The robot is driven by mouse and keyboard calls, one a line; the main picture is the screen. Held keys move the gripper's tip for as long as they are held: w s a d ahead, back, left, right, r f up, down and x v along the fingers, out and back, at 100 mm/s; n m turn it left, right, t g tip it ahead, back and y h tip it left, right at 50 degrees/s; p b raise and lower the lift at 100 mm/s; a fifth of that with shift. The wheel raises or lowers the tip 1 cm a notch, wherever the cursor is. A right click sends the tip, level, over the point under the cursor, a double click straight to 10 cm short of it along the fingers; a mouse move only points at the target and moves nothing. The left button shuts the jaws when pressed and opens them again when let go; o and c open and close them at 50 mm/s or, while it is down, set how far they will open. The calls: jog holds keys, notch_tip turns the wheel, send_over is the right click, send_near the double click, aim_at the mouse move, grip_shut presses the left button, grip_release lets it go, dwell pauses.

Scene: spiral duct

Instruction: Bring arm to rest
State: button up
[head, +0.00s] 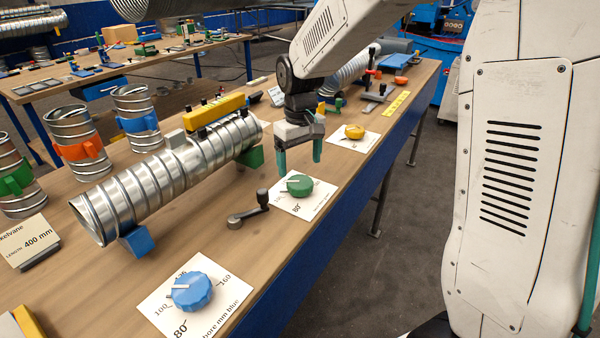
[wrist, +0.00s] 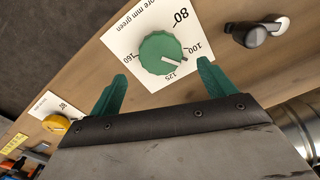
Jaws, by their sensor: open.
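My gripper (head: 299,161) hangs over the workbench, its green fingers apart and empty. It is above and near the green knob (head: 300,185), between that knob and the yellow knob (head: 354,132). In the wrist view the fingers (wrist: 162,88) spread below the green knob (wrist: 161,53), which sits on a white card marked in mm with its white pointer near 125 to 100. My gripper does not visibly touch the knob. My arm reaches in from the upper right in the head view.
A spiral duct (head: 165,178) lies on blue and green supports at the left. A crank handle (head: 248,210) lies beside the green card. A blue knob (head: 192,291) is at the front. Several short duct pieces stand at far left. The floor aisle (head: 380,240) right of the bench is clear.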

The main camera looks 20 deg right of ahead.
jog(key=shift+r, duration=0.95)
jog(key=s, duration=0.1)
jog(key=s+f+g, duration=0.1)
jog(key=s, duration=0.1)
jog(key=shift+d+m, duration=0.1)
jog(key=shift+m, duration=0.2)
jog(key=s+d+r+m+t, duration=0.1)
jog(key=s+r, duration=0.3)
jog(key=s, duration=0.9)
jog(key=s+d+r+m+t, duration=0.1)
jog(key=s+r, duration=0.3)
jog(key=s, duration=1)
jog(key=shift+s+d+r, duration=0.15)
jog(key=shift+s+d, duration=0.1)
jog(key=shift+d, duration=0.25)
jog(key=shift+c, duration=0.2)
